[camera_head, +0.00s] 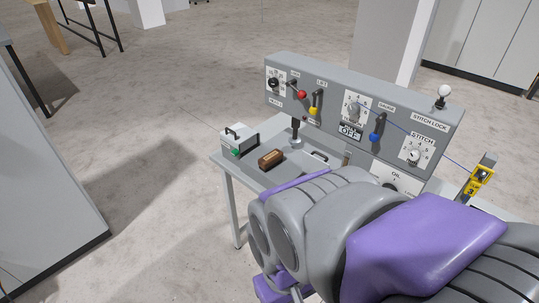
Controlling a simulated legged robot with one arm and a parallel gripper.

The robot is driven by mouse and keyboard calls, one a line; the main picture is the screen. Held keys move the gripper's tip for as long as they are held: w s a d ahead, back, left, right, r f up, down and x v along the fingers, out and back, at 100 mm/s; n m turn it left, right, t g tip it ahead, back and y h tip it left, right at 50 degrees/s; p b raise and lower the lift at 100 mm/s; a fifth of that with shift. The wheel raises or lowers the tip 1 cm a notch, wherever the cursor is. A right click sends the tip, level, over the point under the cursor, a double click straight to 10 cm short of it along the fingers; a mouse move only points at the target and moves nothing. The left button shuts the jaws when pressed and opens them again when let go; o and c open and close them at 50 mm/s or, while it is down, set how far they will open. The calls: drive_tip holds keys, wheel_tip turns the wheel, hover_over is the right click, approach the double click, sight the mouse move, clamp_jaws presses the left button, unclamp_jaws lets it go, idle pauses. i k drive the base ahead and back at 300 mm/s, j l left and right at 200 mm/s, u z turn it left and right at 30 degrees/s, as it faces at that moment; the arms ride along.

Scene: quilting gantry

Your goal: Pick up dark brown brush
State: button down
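A dark brown brush (271,159), a small block shape with a lighter brown top, lies on the grey table of the gantry, near its left front edge. My arm fills the lower right of the head view with large grey and purple links. My gripper (279,288) seems to be at the low left end of the arm, mostly hidden by the links. Its fingers cannot be made out. The arm parts in view are apart from the brush in the picture, below and right of it.
A grey control panel (325,92) with levers and dials stands behind the brush. A grey cabinet (40,200) stands at left; the floor between is clear.

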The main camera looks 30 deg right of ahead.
sight(268, 161)
drive_tip(key=i+j+u, duration=0.2)
drive_tip(key=i+u, duration=0.25)
drive_tip(key=i+j+u, duration=0.1)
drive_tip(key=i+u, duration=0.25)
drive_tip(key=u, duration=0.15)
drive_tip(key=i+z, duration=0.25)
drive_tip(key=i, duration=0.35)
drive_tip(key=i+j+z, duration=0.1)
drive_tip(key=i+z, duration=0.15)
drive_tip(key=i, duration=0.35)
drive_tip(key=i+j+z, duration=0.25)
drive_tip(key=i, duration=0.3)
drive_tip(key=i+l+z, duration=0.2)
drive_tip(key=i+z, duration=0.25)
drive_tip(key=i, duration=0.25)
drive_tip(key=i+z, duration=0.45)
drive_tip(key=i, duration=0.25)
drive_tip(key=i+j+z, duration=0.3)
drive_tip(key=i+z, duration=0.15)
drive_tip(key=i, duration=0.25)
drive_tip(key=i+z, duration=0.25)
drive_tip(key=z, duration=0.2)
drive_tip(key=i+z, duration=0.2)
drive_tip(key=z, duration=0.25)
drive_tip(key=i+j+z, duration=0.15)
drive_tip(key=z, duration=0.3)
drive_tip(key=i+j+z, duration=0.2)
drive_tip(key=z, duration=2.65)
drive_tip(key=j, duration=0.1)
